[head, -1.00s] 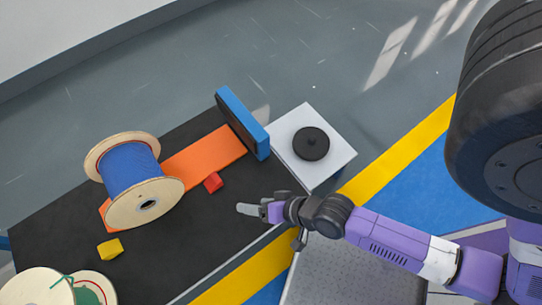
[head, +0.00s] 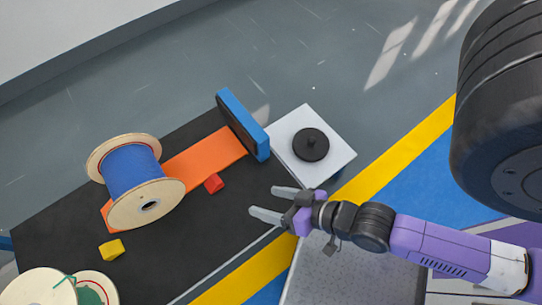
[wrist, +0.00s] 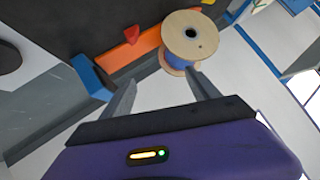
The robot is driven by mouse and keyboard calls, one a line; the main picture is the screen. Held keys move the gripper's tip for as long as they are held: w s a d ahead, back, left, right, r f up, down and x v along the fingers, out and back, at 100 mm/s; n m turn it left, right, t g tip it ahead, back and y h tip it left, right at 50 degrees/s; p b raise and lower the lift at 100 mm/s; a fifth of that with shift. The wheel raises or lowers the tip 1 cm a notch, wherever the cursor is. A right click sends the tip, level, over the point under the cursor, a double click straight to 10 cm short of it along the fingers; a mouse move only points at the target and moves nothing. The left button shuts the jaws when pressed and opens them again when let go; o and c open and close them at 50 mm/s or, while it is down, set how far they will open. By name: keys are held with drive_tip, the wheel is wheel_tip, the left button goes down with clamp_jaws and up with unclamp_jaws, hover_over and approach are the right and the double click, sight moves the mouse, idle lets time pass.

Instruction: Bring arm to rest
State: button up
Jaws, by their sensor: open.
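My gripper (head: 268,203) is open and empty in the head view, over the near right edge of the black table (head: 215,235). Its two grey fingers point left and stand apart. In the wrist view the open fingers (wrist: 163,98) also show nothing between them. My purple and black arm stretches in from the right. A spool of blue cable (head: 132,172) rests on an orange strip (head: 206,160) on the table, apart from my gripper. It also shows in the wrist view (wrist: 183,40).
A red block (head: 214,183) and a yellow block (head: 111,250) lie on the table. A blue panel (head: 243,122) stands at its far edge. A white box (head: 336,155) with a black disc (head: 311,144) is beside it. A green-cable spool (head: 92,288) sits lower left. A grey platform (head: 350,275) lies below my arm.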

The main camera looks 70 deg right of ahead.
drive_tip(key=s+r+n+t, duration=0.1)
drive_tip(key=r+n, duration=0.2)
drive_tip(key=r, duration=0.4)
drive_tip(key=s+a+r+n+t, duration=0.1)
drive_tip(key=s+r+n+t, duration=0.1)
drive_tip(key=r, duration=0.5)
drive_tip(key=shift+s+a+r+n+y, duration=0.25)
drive_tip(key=shift+r+n+y, duration=0.15)
drive_tip(key=shift+n, duration=0.4)
